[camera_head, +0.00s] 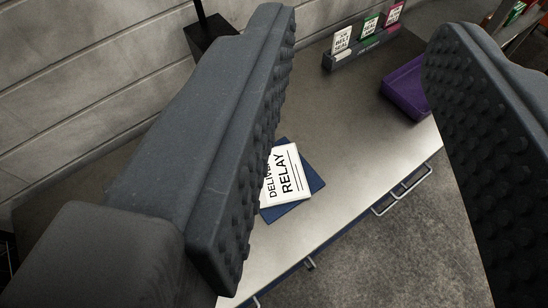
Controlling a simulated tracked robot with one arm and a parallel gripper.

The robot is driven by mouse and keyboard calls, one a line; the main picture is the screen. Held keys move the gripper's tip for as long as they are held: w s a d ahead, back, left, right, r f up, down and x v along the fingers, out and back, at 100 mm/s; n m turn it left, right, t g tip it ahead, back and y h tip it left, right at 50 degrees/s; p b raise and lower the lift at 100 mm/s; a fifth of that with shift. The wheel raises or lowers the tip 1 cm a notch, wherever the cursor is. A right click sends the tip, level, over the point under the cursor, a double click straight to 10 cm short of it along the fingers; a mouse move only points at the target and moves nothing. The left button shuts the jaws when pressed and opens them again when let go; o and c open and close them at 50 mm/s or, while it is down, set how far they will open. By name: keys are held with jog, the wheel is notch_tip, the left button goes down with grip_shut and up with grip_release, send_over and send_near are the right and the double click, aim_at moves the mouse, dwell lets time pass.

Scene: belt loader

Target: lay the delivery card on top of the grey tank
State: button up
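The delivery card (287,173) is white with dark print that reads in part "RELAY". It lies on a dark blue flat piece (312,182) on the steel counter, and its left part is hidden behind my left finger. My gripper (345,165) is open, with its two studded dark grey fingers wide apart and nothing between them. The fingers are close to the camera; the card appears beyond them, nearer the left finger. I cannot make out a grey tank in this view.
The steel counter (345,120) runs from lower left to upper right, with handles along its front edge. A dark rack (362,47) with several small cards stands at the back. A purple tray (405,88) sits right of it. A black post base (208,38) stands by the wall.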

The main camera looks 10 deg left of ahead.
jog(key=shift+d, duration=0.25)
jog(key=shift+o, duration=1.1)
jog(key=n+g+y+p, duration=0.15)
jog(key=n+g, duration=0.25)
jog(key=g, duration=0.6)
send_over(277, 173)
jog(key=s+a, duration=0.4)
jog(key=s, duration=0.2)
jog(key=shift+y, duration=0.35)
notch_tip(277, 173, down, 49)
jog(key=shift+a+f, duration=0.1)
jog(key=shift+w+b+x, duration=0.15)
jog(key=shift+b+x, duration=0.05)
jog(key=shift+x, duration=1.15)
jog(key=shift+w+b+x, duration=0.15)
jog(key=shift+x, duration=1.25)
grip_shut()
